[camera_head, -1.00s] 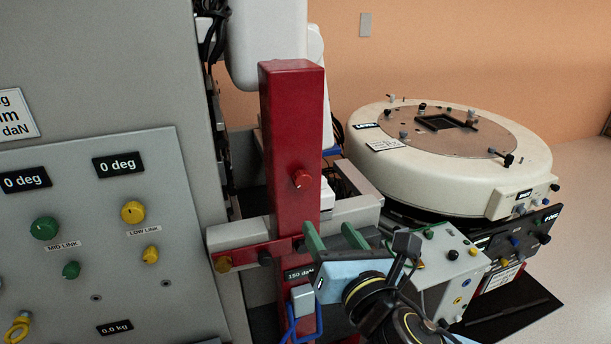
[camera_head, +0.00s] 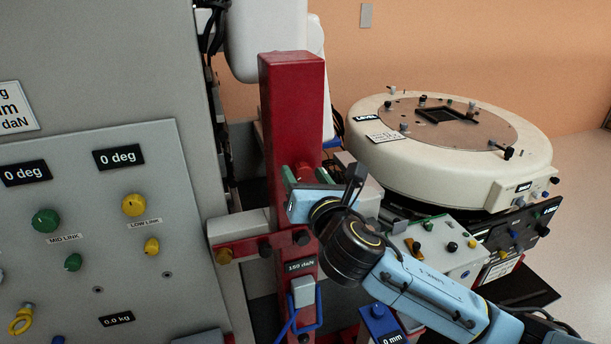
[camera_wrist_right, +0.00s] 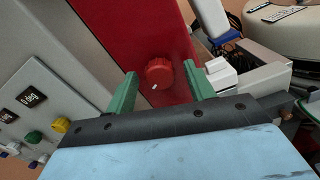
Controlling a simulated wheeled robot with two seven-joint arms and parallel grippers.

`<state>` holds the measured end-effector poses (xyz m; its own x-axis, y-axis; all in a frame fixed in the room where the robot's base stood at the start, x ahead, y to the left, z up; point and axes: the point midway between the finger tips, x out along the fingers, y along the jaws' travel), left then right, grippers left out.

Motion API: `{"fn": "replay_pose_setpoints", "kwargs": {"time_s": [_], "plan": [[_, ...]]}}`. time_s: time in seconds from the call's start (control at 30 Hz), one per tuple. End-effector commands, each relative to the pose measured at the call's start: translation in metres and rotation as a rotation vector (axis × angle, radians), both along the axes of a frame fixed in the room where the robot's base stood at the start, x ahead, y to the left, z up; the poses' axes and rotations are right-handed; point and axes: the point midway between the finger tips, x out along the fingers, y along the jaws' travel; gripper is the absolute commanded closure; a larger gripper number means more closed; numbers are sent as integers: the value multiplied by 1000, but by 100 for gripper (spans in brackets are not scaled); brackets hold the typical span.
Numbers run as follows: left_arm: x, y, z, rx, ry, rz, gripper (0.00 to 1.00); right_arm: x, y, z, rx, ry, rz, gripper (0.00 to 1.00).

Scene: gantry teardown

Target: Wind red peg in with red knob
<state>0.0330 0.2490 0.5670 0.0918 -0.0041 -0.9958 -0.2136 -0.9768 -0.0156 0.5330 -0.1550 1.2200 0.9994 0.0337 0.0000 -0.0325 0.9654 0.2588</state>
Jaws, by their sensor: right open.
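The red knob (camera_head: 304,171) is on the front face of the upright red post (camera_head: 293,100). In the right wrist view the red knob (camera_wrist_right: 159,71) shows round, with a small white mark on its lower rim. My right gripper (camera_head: 306,174) has its green fingers open in front of the post. In the wrist view the knob lies between the two fingertips, left of centre, with a gap on each side; I cannot tell whether they are level with it in depth. I cannot make out a red peg. My left gripper is not in view.
A grey panel with green knobs (camera_head: 46,221) and yellow knobs (camera_head: 134,205) stands at left. A red crossbar (camera_head: 245,250) with brass and dark knobs crosses the post below my gripper. A round cream turntable (camera_head: 450,165) and a grey control box (camera_head: 440,250) are at right.

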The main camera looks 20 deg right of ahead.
Motion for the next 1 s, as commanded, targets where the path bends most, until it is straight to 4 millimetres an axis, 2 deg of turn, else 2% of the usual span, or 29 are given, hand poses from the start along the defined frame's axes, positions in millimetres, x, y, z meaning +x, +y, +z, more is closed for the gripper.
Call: {"fn": "replay_pose_setpoints", "kwargs": {"time_s": [0.27, 0.63, 1.0], "plan": [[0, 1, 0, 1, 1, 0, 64, 2, 0, 0, 0, 0, 0, 47], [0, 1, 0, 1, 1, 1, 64, 2, 0, 0, 0, 0, 0, 91], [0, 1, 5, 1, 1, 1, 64, 1, 0, 0, 68, 5, 0, 91]]}}
